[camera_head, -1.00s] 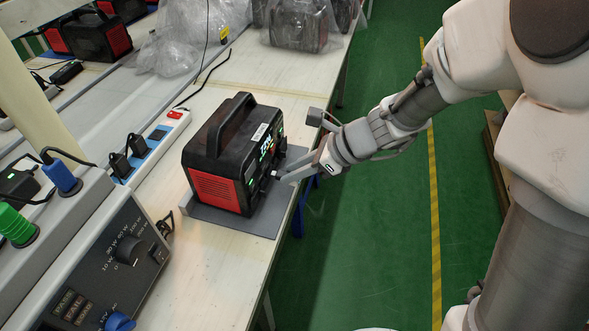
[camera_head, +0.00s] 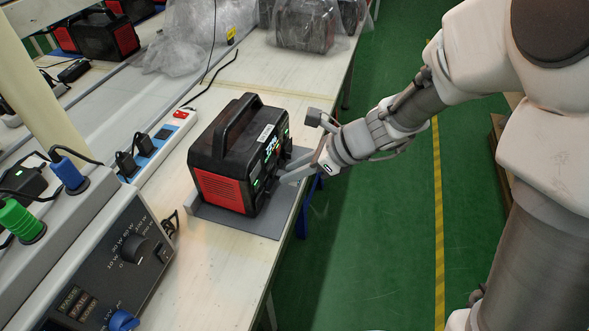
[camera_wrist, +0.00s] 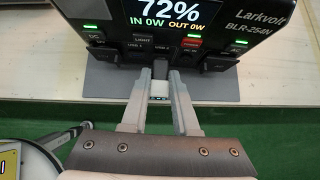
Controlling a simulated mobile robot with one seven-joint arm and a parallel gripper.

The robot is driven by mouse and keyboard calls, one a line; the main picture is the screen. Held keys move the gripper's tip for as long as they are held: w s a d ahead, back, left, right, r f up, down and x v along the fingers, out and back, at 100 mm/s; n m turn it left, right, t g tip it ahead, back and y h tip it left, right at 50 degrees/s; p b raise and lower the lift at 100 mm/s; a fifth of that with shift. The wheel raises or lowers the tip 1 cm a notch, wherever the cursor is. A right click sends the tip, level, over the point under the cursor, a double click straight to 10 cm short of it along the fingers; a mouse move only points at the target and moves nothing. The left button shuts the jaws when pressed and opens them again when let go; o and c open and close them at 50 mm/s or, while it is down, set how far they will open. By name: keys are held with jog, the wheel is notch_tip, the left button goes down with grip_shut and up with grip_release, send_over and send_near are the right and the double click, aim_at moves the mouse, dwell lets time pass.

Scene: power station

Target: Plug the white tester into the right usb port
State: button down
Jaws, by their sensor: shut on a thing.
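The black power station (camera_head: 235,150) with red end panels stands on a grey mat (camera_head: 250,223) on the bench. Its front panel (camera_wrist: 205,45) fills the top of the wrist view, with a lit display (camera_wrist: 165,15) reading 72%. Two small USB labels (camera_wrist: 150,48) sit under the display; the ports below them are hard to make out. My gripper (camera_wrist: 160,80) is shut on the white tester (camera_wrist: 158,88), close in front of the panel's lower middle; it also shows in the head view (camera_head: 283,180). A dark piece lies between tester and panel. I cannot tell whether the tester is in a port.
Dark blocks (camera_wrist: 105,58) and (camera_wrist: 218,62) stick out from the panel on either side of my fingers. A power strip (camera_head: 160,150) with plugs and a grey control console (camera_head: 110,260) lie left of the station. Bagged units (camera_head: 305,25) stand behind. Green floor is open at right.

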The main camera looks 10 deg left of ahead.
jog(key=shift+a, duration=0.15)
jog(key=c, duration=0.6)
grip_release()
jog(key=p+v, duration=0.6)
jog(key=v, duration=1.1)
jog(key=shift+r, duration=0.15)
jog(key=shift+s, duration=0.1)
